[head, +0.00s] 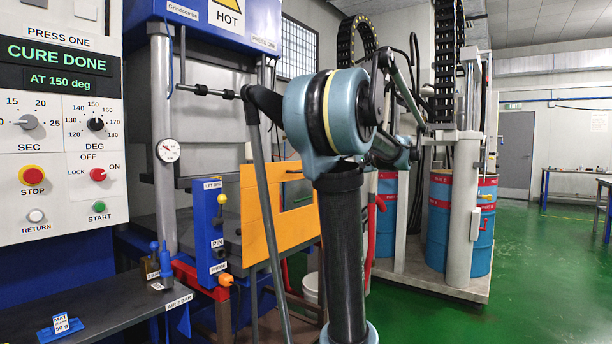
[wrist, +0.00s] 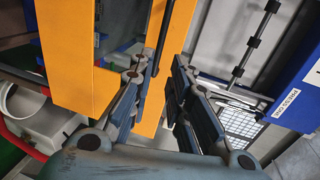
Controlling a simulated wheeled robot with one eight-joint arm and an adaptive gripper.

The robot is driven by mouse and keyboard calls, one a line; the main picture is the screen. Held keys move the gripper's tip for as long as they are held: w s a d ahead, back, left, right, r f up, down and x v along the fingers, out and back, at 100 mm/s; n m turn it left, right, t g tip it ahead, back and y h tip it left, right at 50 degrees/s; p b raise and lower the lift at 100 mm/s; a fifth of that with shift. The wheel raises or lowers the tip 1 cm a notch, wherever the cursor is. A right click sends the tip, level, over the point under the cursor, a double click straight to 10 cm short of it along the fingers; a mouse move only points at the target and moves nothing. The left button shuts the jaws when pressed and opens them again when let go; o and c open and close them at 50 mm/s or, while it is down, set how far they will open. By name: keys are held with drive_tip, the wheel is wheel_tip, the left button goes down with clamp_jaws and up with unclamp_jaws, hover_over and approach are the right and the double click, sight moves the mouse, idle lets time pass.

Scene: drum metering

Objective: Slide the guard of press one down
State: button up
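The guard of press one is an orange panel (head: 268,222) with a window, standing at the right of the press's lower front in the head view. It also fills the upper left of the wrist view (wrist: 75,60). My gripper (wrist: 160,72) is open in the wrist view, its two fingers apart. A thin dark bar (wrist: 165,35) runs down to the gap between the fingertips, with an orange strip behind it. I cannot tell whether the fingers touch the bar. In the head view my arm covers the guard's right side, and I cannot make out the gripper.
The control panel (head: 62,130) reads CURE DONE. Drums (head: 438,220) stand at the right. Green floor (head: 540,270) is clear there.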

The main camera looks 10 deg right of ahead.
drive_tip(key=x, duration=1.3)
drive_tip(key=shift+c, duration=0.2)
clamp_jaws()
